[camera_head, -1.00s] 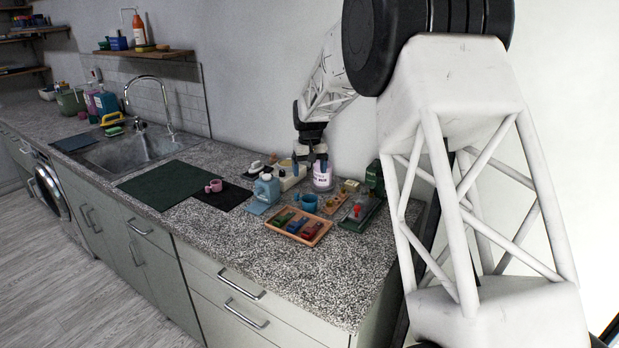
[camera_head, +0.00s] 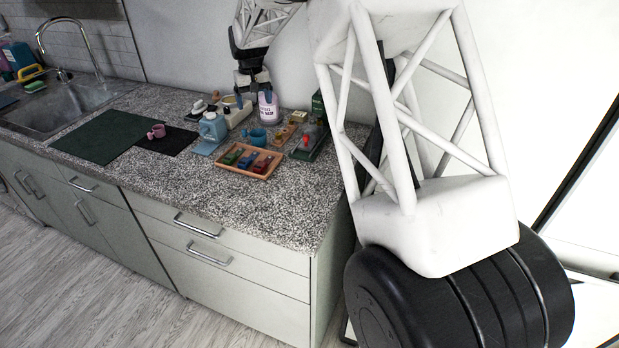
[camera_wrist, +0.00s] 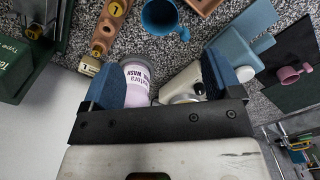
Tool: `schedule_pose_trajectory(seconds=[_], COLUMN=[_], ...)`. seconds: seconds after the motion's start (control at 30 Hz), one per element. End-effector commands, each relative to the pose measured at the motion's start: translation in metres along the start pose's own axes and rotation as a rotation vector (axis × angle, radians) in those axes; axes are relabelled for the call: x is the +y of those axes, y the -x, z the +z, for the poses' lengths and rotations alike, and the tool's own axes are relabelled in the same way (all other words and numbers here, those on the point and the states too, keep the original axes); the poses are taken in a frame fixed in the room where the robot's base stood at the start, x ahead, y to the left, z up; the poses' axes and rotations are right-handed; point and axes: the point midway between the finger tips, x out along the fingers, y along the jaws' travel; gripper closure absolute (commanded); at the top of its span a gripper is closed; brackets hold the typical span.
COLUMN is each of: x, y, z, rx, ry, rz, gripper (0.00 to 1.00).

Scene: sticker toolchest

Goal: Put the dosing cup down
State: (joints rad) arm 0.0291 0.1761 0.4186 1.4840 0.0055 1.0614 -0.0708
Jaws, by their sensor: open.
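Two cups show, and I cannot tell which is the dosing cup. A blue cup with a handle (camera_head: 258,137) stands upright behind the wooden tray; it also shows at the top of the wrist view (camera_wrist: 160,16). A small pink cup (camera_head: 157,131) stands on the black mat; it also shows in the wrist view (camera_wrist: 288,74). My gripper (camera_wrist: 165,78) is open near the wall, apart from both cups. A lilac wash bottle (camera_wrist: 138,88) and a white object (camera_wrist: 182,84) show between its blue-padded fingers. I cannot tell whether either finger touches them.
The wooden tray (camera_head: 222,170) holds three coloured items. A blue jug (camera_head: 212,128) stands left of it, and a dark green holder (camera_head: 308,150) right of it. The dark green mat (camera_head: 95,138) is bare. The speckled counter's front (camera_head: 260,205) is clear.

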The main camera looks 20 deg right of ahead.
Motion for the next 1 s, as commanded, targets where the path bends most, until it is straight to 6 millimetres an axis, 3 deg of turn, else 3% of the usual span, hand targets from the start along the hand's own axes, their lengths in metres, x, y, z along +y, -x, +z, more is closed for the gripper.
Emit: schedule_pose_trajectory(seconds=[0.27,0.63,1.0], x=[-0.005,-0.015,-0.024], y=[0.034,0.087,0.115], z=[0.046,0.155,0.272], rx=[0.022,0.069,0.115], ry=[-0.005,-0.016,-0.029], rz=[0.003,0.008,0.012], gripper=[0.16,0.16,0.16])
